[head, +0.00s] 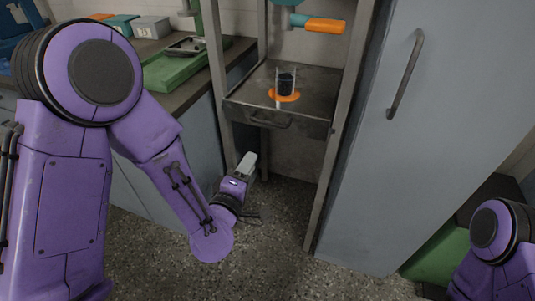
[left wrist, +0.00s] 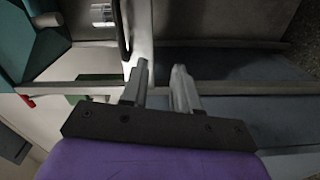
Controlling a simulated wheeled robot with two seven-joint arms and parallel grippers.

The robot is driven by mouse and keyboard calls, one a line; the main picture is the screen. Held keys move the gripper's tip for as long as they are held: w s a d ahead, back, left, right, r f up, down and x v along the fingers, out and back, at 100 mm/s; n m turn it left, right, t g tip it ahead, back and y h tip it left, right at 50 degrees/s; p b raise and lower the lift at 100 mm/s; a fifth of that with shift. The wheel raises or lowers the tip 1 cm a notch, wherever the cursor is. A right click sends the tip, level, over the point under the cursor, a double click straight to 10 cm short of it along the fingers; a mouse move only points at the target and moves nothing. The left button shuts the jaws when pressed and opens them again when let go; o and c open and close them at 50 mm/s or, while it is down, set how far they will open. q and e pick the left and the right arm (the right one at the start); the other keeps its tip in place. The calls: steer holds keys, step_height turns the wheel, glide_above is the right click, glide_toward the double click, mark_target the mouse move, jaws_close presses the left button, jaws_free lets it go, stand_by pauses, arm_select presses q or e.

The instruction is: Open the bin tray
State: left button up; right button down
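The bin tray (head: 318,122) is a grey metal drawer in a tall metal frame, with a bar handle (head: 270,122) on its front. It looks pushed in. A clear cylinder with dark contents (head: 287,83) stands on it, on an orange piece (head: 284,96). My left gripper (head: 247,160) is below and slightly left of the handle, apart from it. In the left wrist view its two fingers (left wrist: 160,72) are separated, with nothing seen between them. A dark curved bar there, probably the handle (left wrist: 124,35), lies beyond the fingers. My right gripper is out of view.
A tall grey cabinet (head: 405,140) with a long handle stands close on the right. An orange-tipped lever (head: 325,25) is above the tray. The speckled floor (head: 275,235) in front is clear.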

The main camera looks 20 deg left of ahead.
mark_target(268, 123)
arm_select(q)
steer(key=w+r, duration=0.2)
steer(key=w, duration=0.1)
steer(key=w+d+r+n+t, duration=0.1)
steer(key=w+r, duration=0.1)
steer(key=w, duration=0.2)
steer(key=w+r+t, duration=0.1)
steer(key=w+r, duration=0.1)
steer(key=w, duration=0.1)
steer(key=shift+w+d+r+n+h+b, duration=0.1)
steer(key=shift+w+d+n+h+b, duration=0.2)
steer(key=shift+w+n+h+b, duration=0.1)
jaws_close()
